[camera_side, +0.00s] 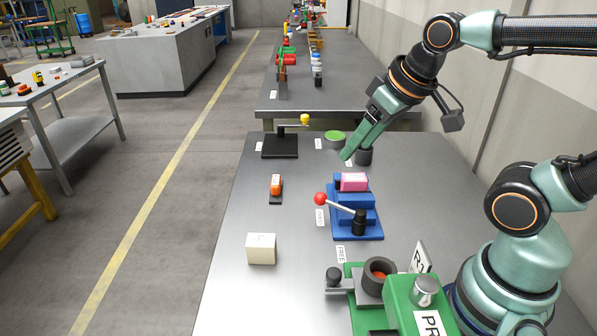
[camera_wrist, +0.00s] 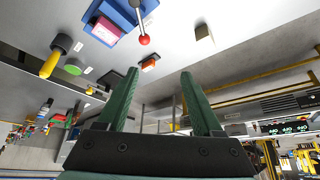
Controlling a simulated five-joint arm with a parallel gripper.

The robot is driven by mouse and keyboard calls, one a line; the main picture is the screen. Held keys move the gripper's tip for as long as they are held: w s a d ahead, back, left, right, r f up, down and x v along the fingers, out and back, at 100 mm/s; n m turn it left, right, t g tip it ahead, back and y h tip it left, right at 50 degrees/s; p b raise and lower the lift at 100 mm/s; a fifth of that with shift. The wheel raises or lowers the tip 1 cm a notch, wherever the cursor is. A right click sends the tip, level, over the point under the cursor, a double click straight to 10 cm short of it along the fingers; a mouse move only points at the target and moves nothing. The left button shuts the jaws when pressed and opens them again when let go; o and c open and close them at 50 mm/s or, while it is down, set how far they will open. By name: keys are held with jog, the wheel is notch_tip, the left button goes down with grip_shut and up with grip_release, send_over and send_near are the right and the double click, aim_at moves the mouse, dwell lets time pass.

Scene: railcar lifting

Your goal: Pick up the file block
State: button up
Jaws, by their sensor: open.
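No label naming the file block is readable, so I cannot tell for sure which thing it is. A plain cream block (camera_side: 261,249) stands alone on the grey bench at the front left; it also shows at the top of the wrist view (camera_wrist: 204,33). A pink block (camera_side: 354,181) sits on the blue stepped fixture (camera_side: 364,229), also seen in the wrist view (camera_wrist: 105,29).
A red-knobbed lever (camera_side: 321,198) sticks out left of the blue fixture. An orange piece (camera_side: 276,184), a green dish (camera_side: 334,138) and a black plate (camera_side: 280,145) stand farther back. A green machine (camera_side: 400,300) fills the front right. Bare bench surrounds the cream block.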

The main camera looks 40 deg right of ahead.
jog(key=m+g, duration=0.6)
jog(key=m, duration=0.3)
send_over(275, 180)
jog(key=f, duration=1.8)
jog(key=shift+s+a+f, duration=0.2)
jog(key=shift+a+f, duration=0.05)
jog(key=shift+w+d+f, duration=0.1)
jog(key=shift+f, duration=1.25)
jog(key=shift+d+f, duration=0.1)
jog(key=shift+f, duration=1.2)
